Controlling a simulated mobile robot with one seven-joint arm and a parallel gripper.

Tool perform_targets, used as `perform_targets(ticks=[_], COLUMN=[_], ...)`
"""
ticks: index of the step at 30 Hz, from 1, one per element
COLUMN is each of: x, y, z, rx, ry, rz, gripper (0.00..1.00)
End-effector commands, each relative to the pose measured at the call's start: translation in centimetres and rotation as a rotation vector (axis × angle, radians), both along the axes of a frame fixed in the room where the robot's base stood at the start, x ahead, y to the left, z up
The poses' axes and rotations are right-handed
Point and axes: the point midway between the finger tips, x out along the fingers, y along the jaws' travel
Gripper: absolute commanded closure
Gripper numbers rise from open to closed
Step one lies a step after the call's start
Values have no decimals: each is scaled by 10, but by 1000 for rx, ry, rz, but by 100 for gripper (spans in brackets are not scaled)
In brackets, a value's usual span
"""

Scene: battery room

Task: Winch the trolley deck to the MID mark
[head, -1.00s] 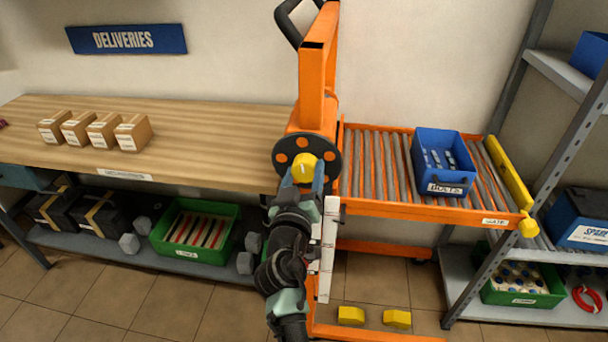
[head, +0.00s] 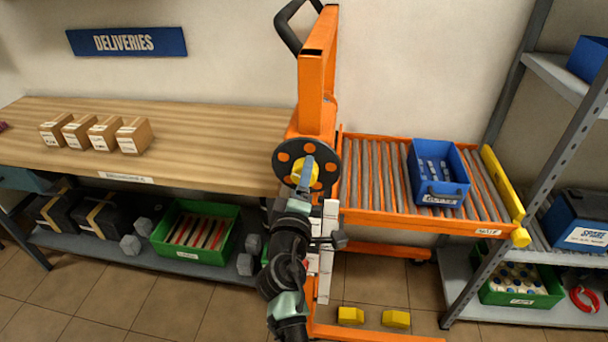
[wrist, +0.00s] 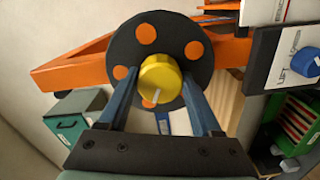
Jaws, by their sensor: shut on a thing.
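The orange trolley (head: 317,85) stands in the middle of the head view. Its black winch wheel with orange spots (head: 290,152) also shows in the wrist view (wrist: 125,50). My gripper (wrist: 162,82) is shut on the yellow knob (wrist: 158,75) at the wheel's hub, one finger on each side. The roller deck (head: 372,185) sticks out to the right and carries a blue tote (head: 438,195) of small items. A white scale strip (head: 328,225) runs down the mast beside my arm. My arm partly covers it, and its marks are too small to read.
A wooden bench (head: 205,130) with several cartons stands left. A grey shelf rack (head: 565,135) stands close to the deck's right end, with a yellow bar (head: 503,182) between. Open floor shows at the lower left.

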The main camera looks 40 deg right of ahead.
Motion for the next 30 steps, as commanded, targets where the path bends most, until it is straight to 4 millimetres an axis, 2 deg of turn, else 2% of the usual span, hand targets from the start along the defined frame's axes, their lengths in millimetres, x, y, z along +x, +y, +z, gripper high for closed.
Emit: perform_targets(ticks=[30], x=[0], y=[1], z=[2], rx=[-628], ry=[738], rz=[2], gripper=[90])
